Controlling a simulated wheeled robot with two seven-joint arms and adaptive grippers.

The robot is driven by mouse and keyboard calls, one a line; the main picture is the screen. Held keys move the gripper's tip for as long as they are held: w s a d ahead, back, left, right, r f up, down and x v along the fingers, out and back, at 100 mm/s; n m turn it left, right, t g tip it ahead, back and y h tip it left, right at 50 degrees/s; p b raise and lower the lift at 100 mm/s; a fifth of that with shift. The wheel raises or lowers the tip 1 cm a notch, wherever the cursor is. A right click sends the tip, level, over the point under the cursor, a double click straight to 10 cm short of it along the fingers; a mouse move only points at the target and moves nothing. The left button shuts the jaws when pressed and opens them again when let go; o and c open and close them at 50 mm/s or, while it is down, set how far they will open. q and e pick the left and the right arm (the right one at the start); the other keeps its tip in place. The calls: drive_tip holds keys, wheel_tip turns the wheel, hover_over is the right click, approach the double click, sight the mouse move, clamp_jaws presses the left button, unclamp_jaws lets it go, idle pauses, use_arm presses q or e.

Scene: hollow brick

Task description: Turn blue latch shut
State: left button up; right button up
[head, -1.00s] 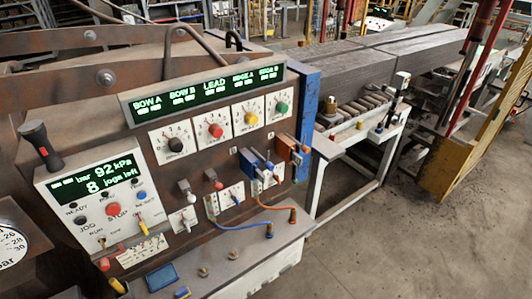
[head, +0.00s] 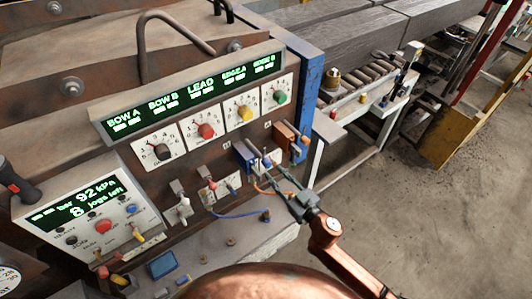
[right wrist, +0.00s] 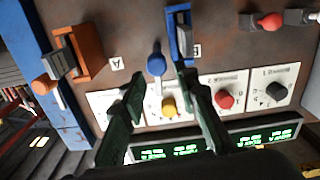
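The blue latch (head: 244,157) is on the front of the brown machine panel, left of an orange latch (head: 284,137). In the right wrist view the blue latch (right wrist: 173,38) shows as a blue bracket with a grey piece, and a blue round-ended lever (right wrist: 156,66) stands beside it. My right gripper (head: 275,176) is at the panel just in front of the blue latch. Its two dark green fingers are apart in the right wrist view (right wrist: 163,82), with the lever's blue end between and beyond their tips. I cannot tell whether they touch it. My left gripper is out of view.
The orange latch also shows in the right wrist view (right wrist: 82,50). Dials such as the yellow one (head: 244,113) sit above. Red-handled switches (head: 210,186) are to the left, and a blue cable (head: 238,214) hangs below. Open floor (head: 390,200) lies to the right.

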sight(269, 165)
drive_tip(key=p+x, duration=0.1)
drive_tip(key=x, duration=0.3)
drive_tip(key=shift+w, duration=0.4)
drive_tip(key=shift+x, duration=1.05)
drive_tip(key=c, duration=0.6)
clamp_jaws()
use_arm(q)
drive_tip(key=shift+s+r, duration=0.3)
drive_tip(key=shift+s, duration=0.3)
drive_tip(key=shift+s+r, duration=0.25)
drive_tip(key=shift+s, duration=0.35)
use_arm(e)
drive_tip(key=shift+s+a, duration=0.1)
drive_tip(key=shift+a, duration=0.05)
